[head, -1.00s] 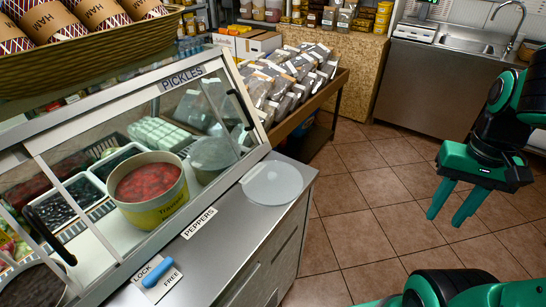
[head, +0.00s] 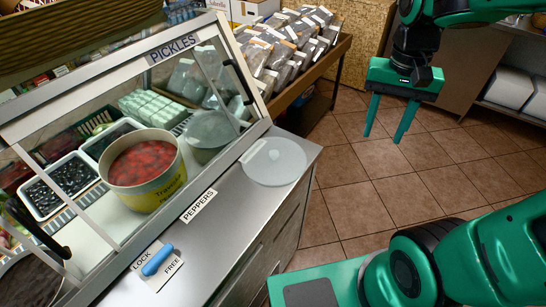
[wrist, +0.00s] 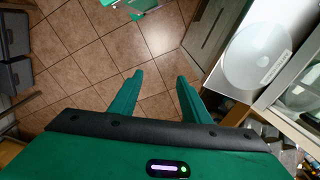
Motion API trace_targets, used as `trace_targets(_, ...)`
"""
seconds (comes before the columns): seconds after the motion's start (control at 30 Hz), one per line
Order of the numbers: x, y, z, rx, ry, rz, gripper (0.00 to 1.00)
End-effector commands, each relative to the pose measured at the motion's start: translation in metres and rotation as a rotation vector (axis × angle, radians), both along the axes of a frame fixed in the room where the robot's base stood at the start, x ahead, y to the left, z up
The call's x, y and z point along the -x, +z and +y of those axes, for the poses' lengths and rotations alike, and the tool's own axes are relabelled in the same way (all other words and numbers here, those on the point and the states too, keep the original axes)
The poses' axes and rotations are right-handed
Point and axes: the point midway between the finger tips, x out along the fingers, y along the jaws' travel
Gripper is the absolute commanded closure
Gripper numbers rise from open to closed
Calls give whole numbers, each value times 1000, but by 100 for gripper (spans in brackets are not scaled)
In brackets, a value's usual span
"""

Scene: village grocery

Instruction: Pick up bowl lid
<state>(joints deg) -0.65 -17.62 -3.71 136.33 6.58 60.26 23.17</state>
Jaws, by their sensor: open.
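The bowl lid (head: 274,161) is a round, translucent white disc lying flat on the steel counter, beside the glass display case. In the wrist view the lid (wrist: 258,52) is at the upper right, with a pale label-like strip on it or near its edge. My gripper (head: 385,138) is open and empty, its two green fingers pointing down over the tiled floor, to the right of the counter and apart from the lid. In the wrist view the open gripper (wrist: 158,90) has only floor tiles between its fingers.
The steel counter (head: 222,229) has a PEPPERS label (head: 199,206) and a blue lock handle (head: 158,260). The glass case holds a yellow bowl of red peppers (head: 145,172). A rack of packets (head: 290,45) stands behind. Tiled floor (head: 350,190) is clear.

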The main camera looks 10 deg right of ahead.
Motion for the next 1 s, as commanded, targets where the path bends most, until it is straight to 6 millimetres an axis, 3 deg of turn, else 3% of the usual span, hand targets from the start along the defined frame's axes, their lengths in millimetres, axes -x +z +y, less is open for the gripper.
trace_targets(0.03,-24,1,29,4,24,2,57)
trace_targets(0.1,-50,3,72,2,30,-1,57)
trace_targets(0.2,-73,2,132,-8,38,-5,57)
trace_targets(0.3,-85,0,182,-21,41,-3,57)
trace_targets(0.4,-89,-2,216,-31,39,-1,57)
trace_targets(0.57,-89,-11,237,-37,36,3,57)
trace_targets(0.8,-89,-46,237,-37,36,4,57)
trace_targets(1.0,-89,-59,236,-38,36,1,57)
